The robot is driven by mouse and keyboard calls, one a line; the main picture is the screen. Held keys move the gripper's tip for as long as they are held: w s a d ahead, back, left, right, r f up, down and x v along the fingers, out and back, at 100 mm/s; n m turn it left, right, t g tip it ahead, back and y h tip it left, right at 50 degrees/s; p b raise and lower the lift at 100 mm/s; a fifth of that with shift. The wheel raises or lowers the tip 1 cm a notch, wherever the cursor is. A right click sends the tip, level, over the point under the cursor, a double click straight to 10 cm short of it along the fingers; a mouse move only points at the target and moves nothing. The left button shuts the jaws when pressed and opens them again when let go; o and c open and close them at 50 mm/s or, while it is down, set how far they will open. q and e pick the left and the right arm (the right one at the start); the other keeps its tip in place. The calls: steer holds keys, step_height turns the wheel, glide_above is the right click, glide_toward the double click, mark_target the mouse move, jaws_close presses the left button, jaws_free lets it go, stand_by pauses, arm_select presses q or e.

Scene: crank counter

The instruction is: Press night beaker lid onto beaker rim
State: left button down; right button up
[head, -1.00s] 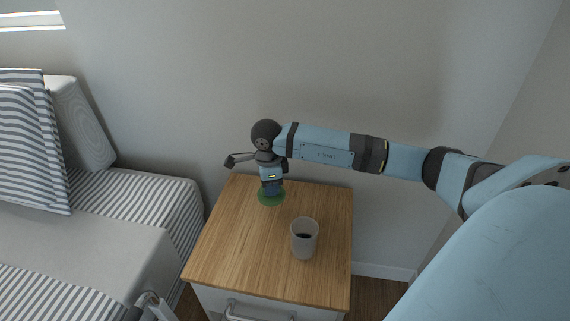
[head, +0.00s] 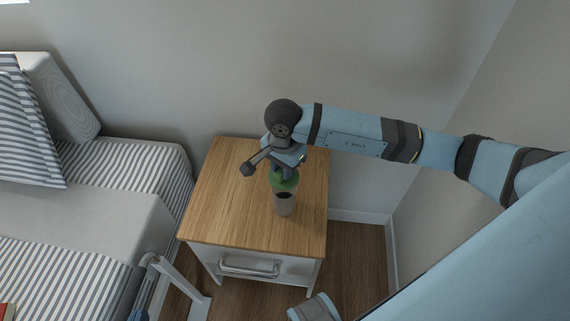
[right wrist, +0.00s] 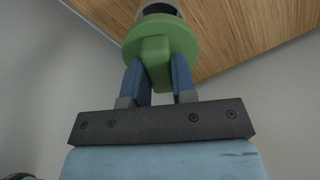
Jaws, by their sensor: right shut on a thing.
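The green lid (head: 287,185) is over the beaker (head: 286,206) on the wooden bedside table. My right gripper (head: 284,170) is above it. In the right wrist view, my right gripper (right wrist: 158,85) is shut on the block handle of the lid (right wrist: 165,36), one blue finger on each side. Part of the beaker (right wrist: 160,8) shows beyond the disc. The beaker stands upright with dark contents. The lid hides its rim in the head view, so I cannot tell whether lid and rim touch.
The wooden tabletop (head: 222,200) is otherwise clear. A drawer with a metal handle (head: 248,270) is below. A bed with striped cover (head: 160,165) stands at the left, and a pale angular frame (head: 180,275) is in front. The wall is close behind.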

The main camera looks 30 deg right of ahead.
arm_select(q)
steer(key=shift+f+b, duration=0.1)
steer(key=shift+b, duration=0.2)
arm_select(e)
steer(key=shift+f, duration=0.15)
step_height(320, 180, down, 2)
steer(key=shift+f+b, duration=0.1)
steer(key=shift+b, duration=0.85)
steer(key=shift+f+b, duration=0.55)
steer(key=shift+f, duration=0.3)
arm_select(q)
steer(key=shift+w+d+t, duration=0.15)
steer(key=shift+d+t, duration=0.15)
steer(key=shift+d, duration=0.1)
arm_select(e)
steer(key=shift+f+b, duration=0.2)
steer(key=shift+b, duration=0.2)
arm_select(q)
steer(key=shift+f, duration=0.15)
arm_select(e)
steer(key=shift+r, duration=0.1)
